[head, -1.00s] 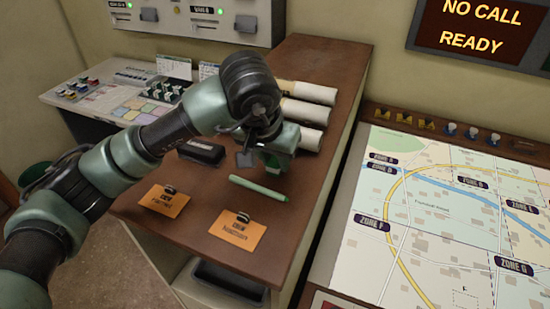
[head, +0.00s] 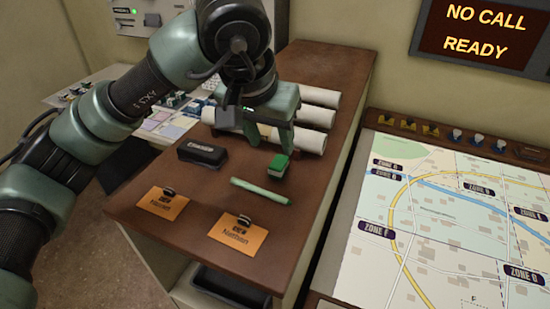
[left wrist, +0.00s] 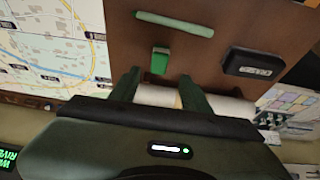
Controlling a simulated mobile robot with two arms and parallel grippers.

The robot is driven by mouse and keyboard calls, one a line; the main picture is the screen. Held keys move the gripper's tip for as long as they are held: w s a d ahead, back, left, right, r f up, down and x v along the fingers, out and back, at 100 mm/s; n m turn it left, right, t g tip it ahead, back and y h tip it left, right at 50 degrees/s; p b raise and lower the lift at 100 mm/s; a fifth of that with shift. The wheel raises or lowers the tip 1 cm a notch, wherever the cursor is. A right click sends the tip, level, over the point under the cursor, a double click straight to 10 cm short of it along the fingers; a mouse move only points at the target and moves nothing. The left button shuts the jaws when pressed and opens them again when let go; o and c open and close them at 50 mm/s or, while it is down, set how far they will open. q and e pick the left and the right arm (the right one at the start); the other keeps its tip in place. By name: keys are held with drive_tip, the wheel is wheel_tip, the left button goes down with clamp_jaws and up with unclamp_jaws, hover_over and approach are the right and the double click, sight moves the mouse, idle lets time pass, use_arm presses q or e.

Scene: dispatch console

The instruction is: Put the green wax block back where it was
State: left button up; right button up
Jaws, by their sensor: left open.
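My left gripper (head: 266,138) is open and empty, above and behind the block near the pale rolls. In the left wrist view the green block (left wrist: 160,61) lies just beyond the open fingertips (left wrist: 160,80), with nothing between the fingers. A green stick (head: 261,191) lies in front of the block. My right gripper is not in view.
A black case (head: 202,153) sits left of the block. Two orange tags (head: 238,233) with dark clips lie toward the front edge. Pale rolls (head: 313,117) lie behind, partly hidden by my gripper. A map table (head: 440,215) is to the right.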

use_arm(q)
drive_tip(key=shift+v, duration=1.7)
